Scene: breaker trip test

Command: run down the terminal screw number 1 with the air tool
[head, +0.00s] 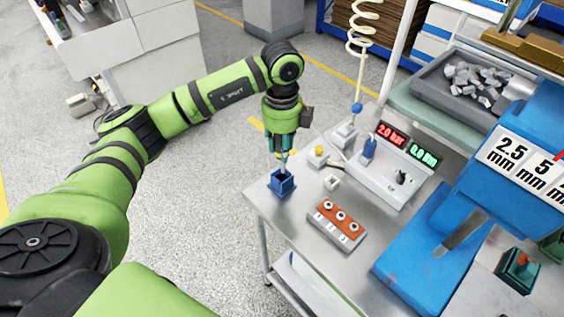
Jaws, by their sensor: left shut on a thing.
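My left gripper (282,157) points straight down over the small blue open box (282,185) at the table's near left corner. It is shut on a small slim thing whose lower end is at the box opening; I cannot tell what it is. The terminal block (336,227), orange on top with three round screws in a row and a white numbered front, sits on the table right of the box. The numbers are too small to read. A coiled cream air hose (362,30) hangs down to a blue fitting (357,108). I cannot make out the air tool for certain. My right gripper is not in view.
A grey console (378,180) carries a red "2.0 bar" display (393,133) and a green torque display (423,154). A yellow-topped button (318,153) and a small white cube (332,182) stand near the box. A large blue stand (420,265) blocks the right side.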

